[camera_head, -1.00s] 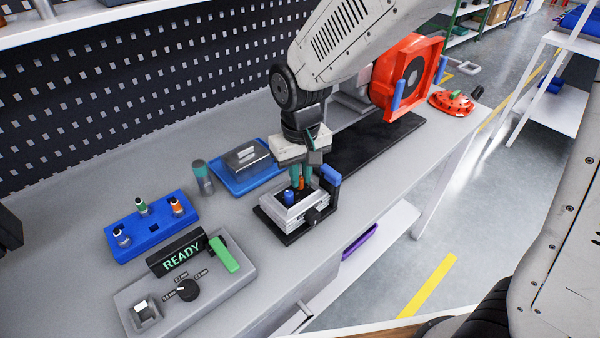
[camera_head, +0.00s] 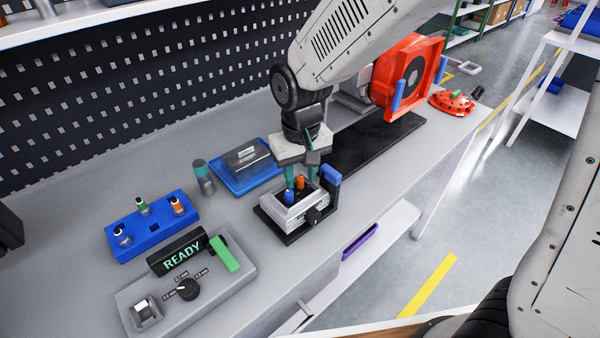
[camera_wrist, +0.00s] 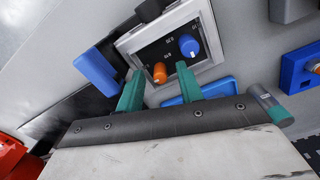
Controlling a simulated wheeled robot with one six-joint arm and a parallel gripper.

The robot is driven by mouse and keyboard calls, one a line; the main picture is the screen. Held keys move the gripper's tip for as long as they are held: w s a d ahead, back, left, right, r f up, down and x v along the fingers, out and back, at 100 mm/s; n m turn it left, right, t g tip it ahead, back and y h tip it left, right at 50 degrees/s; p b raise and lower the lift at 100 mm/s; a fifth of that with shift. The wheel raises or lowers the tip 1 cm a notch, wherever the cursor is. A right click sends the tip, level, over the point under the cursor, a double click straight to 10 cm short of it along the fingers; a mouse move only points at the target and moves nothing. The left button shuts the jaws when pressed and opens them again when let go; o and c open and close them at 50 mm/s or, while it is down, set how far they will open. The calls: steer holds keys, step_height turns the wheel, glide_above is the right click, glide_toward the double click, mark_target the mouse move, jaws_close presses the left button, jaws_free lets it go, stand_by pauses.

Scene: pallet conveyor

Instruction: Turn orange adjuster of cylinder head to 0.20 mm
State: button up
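The cylinder head (camera_head: 290,214) is a small grey block on a black base on the bench. It carries an orange adjuster (camera_head: 300,183) and a blue adjuster (camera_head: 289,197). In the wrist view the orange adjuster (camera_wrist: 159,73) and the blue adjuster (camera_wrist: 188,45) stand on a dark face with small white scale marks, too small to read. My gripper (camera_head: 301,180) points down at the block. In the wrist view its green fingers (camera_wrist: 160,85) are spread, with the orange adjuster between and just beyond the tips, and nothing is gripped.
A blue holder (camera_head: 150,238) with several small tools stands left. A grey panel (camera_head: 215,285) has a READY display (camera_head: 182,259), a black knob and a green lever. A blue tray (camera_head: 232,184) lies behind. A blue upright part (camera_head: 329,178) stands close beside the gripper.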

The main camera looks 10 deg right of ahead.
mark_target(301, 178)
step_height(301, 178, up, 8)
steer(key=shift+f, duration=0.1)
stand_by(0.4)
steer(key=s+d+r+m, duration=0.1)
steer(key=s+d+r, duration=0.2)
steer(key=s+d, duration=0.6)
steer(key=s+d+r+m+t, duration=0.1)
steer(key=s+d+r, duration=0.3)
steer(key=s+d, duration=0.6)
steer(key=shift+s+d+m, duration=0.2)
steer(key=shift+d+m, duration=0.6)
